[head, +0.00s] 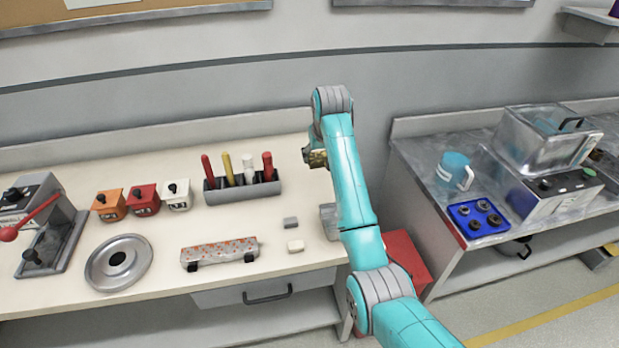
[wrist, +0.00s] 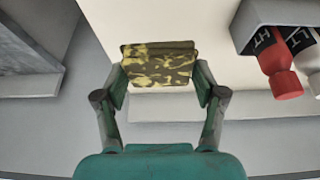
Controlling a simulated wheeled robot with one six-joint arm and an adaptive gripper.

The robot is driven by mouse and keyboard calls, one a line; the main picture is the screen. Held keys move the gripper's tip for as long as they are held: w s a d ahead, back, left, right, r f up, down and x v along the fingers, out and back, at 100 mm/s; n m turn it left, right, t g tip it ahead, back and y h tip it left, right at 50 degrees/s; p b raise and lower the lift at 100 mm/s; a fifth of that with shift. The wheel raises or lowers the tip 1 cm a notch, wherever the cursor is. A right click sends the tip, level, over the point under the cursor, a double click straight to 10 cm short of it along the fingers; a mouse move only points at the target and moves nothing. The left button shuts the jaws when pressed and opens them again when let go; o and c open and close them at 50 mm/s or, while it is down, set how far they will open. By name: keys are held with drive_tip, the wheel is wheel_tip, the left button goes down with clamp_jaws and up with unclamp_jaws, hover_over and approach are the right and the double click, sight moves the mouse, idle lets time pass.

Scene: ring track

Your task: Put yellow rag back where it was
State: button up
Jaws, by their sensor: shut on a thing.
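The yellow rag (wrist: 160,66), mottled with dark brown patches, is between the two fingers of my gripper (wrist: 161,78) in the wrist view. The fingers are shut on its two ends. In the head view the rag (head: 317,160) shows as a small dark yellow patch beside my arm's far end, near the back right corner of the cream workbench (head: 215,279). My gripper (head: 314,155) is small and partly hidden there. The rag appears to be held above the bench; its exact height is hard to tell.
A grey holder (head: 243,192) with several upright coloured handles stands left of my gripper. A red bin (head: 405,262) stands in the gap before the grey right-hand bench (head: 424,177).

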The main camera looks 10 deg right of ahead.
sight(317, 185)
wheel_tip(317, 185, down, 10)
drive_tip(key=shift+r, duration=0.1)
idle(0.4)
drive_tip(key=o, duration=1)
drive_tip(key=v, duration=1.2)
